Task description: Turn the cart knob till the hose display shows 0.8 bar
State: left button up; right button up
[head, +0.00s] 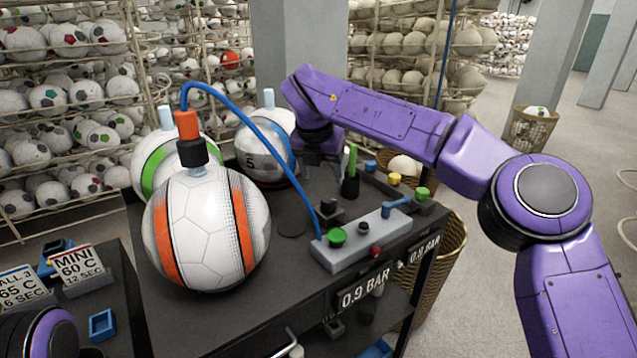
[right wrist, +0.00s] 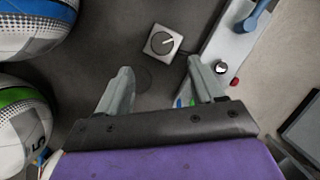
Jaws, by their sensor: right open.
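The cart knob (head: 327,207) is a small dark knob on the black cart top, beside the grey box. In the right wrist view it is a round knob (right wrist: 163,42) on a pale square plate, its light pointer line toward the right and slightly up. My right gripper (head: 321,165) is above the cart behind the knob; its open, empty fingers (right wrist: 158,72) show below the knob in the wrist view, apart from it. The blue hose (head: 258,128) runs from the grey box to a red and black fitting (head: 189,135) on an orange-striped ball (head: 207,230). I cannot read a display on the fitting. My left gripper is out of view.
The grey box (head: 365,240) carries green, black and red buttons and a blue lever (head: 397,206). A green-topped black holder (head: 351,180) stands near the right gripper. Two more balls stand behind.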

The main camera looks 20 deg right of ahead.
aim_at(328, 199)
jog(key=f, duration=0.1)
jog(key=d+f+p, duration=0.1)
jog(key=f, duration=0.2)
jog(key=shift+w+d+f, duration=0.15)
jog(key=shift+d+f, duration=0.15)
jog(key=x, duration=0.3)
jog(key=w+p+x, duration=0.1)
jog(key=x, duration=0.1)
jog(key=shift+w+a+f, duration=0.1)
jog(key=shift+w+a, duration=0.1)
jog(key=shift+s+r, duration=0.25)
jog(key=shift+s, duration=0.1)
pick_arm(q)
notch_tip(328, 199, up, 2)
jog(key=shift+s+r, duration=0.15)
pick_arm(e)
jog(key=c, duration=1.1)
